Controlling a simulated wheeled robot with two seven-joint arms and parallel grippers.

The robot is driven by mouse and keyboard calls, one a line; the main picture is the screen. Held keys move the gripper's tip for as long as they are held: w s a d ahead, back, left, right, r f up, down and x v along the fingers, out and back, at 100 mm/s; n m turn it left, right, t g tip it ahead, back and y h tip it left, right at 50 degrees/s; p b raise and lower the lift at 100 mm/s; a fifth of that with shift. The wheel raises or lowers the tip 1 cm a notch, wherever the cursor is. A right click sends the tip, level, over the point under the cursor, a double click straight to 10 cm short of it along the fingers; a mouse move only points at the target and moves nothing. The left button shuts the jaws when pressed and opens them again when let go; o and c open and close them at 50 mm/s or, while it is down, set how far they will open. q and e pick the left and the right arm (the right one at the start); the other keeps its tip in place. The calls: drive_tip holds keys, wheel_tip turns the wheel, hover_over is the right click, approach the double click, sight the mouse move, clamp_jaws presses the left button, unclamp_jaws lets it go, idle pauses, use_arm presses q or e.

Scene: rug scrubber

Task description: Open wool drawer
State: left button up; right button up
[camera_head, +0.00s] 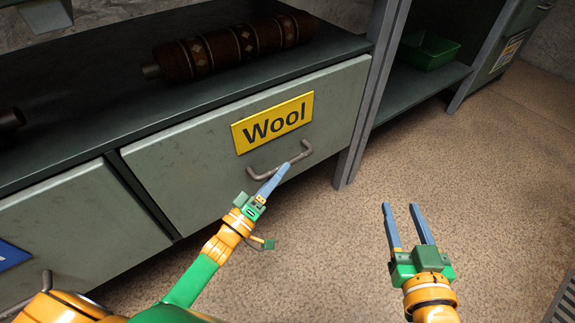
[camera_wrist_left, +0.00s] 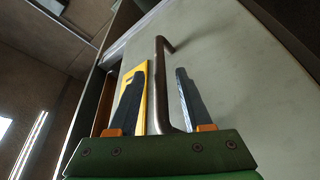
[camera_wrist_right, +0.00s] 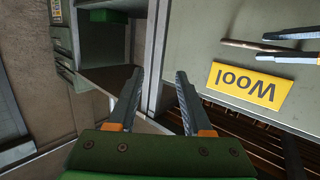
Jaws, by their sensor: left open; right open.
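The wool drawer (camera_head: 336,98) has a grey-green front with a yellow "Wool" label (camera_head: 273,122) and a metal bar handle (camera_head: 308,150). Its front looks flush with the cabinet. My left gripper (camera_head: 283,170) is at the handle; in the left wrist view the handle (camera_wrist_left: 160,85) runs between its two open fingers. Whether a finger touches the handle I cannot tell. My right gripper (camera_head: 403,212) is open and empty over the floor, right of the drawer. In the right wrist view the label (camera_wrist_right: 245,85) appears upside down, beyond the open fingers (camera_wrist_right: 155,95).
A rolled brown patterned rug (camera_head: 235,46) lies on the cabinet top. Another drawer with a blue label (camera_head: 10,256) is at the left. A metal post (camera_head: 372,95) borders the wool drawer; a green bin (camera_head: 428,50) sits on the shelf beyond.

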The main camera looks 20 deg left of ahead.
use_arm(q)
drive_tip(key=x, duration=0.3)
drive_tip(key=shift+b, duration=0.3)
clamp_jaws()
use_arm(e)
wheel_tip(320, 180, up, 6)
drive_tip(key=t+y, duration=0.1)
drive_tip(key=t, duration=0.2)
drive_tip(key=shift+w+a, duration=0.15)
drive_tip(key=shift+a, duration=0.3)
